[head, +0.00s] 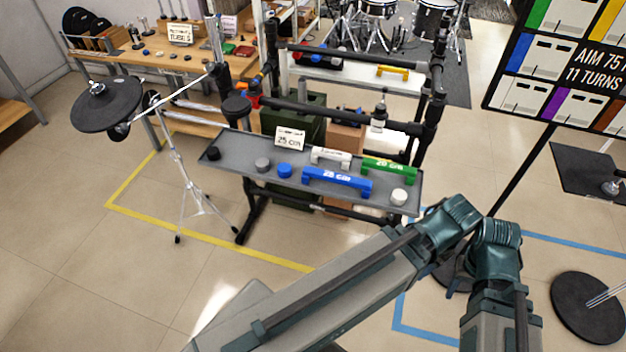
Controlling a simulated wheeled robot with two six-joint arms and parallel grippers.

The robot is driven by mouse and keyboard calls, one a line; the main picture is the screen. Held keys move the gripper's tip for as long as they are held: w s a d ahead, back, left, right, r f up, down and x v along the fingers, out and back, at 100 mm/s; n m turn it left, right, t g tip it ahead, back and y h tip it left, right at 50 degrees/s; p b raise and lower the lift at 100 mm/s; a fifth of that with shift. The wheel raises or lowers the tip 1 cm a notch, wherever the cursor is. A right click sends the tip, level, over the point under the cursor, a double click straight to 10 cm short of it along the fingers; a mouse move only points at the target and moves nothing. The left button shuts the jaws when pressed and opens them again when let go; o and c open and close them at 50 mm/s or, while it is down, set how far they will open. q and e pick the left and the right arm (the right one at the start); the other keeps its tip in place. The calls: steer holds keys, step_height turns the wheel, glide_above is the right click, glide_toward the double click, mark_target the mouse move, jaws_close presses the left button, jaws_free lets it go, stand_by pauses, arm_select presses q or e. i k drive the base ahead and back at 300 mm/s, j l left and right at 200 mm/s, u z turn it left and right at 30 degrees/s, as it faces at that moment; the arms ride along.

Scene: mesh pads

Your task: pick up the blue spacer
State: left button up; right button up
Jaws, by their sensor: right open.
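The blue spacer (336,182) is a long blue bar with raised ends and a white "25 cm" mark. It lies near the front edge of a grey tray shelf (233,159), right of its middle. My right arm (335,285) is folded across the lower part of the head view, its elbow at lower right, well short of the shelf and apart from the spacer. My right gripper is open, toward the bottom edge; its fingertips cannot be made out. My left gripper is not in view.
A green bar (388,171), a white bar (330,155), a blue knob (284,170), a grey knob (262,165) and a white knob (398,197) share the shelf. Black rack posts and rails rise behind.

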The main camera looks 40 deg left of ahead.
mark_target(318, 173)
steer(key=l+u, duration=0.2)
steer(key=u, duration=1)
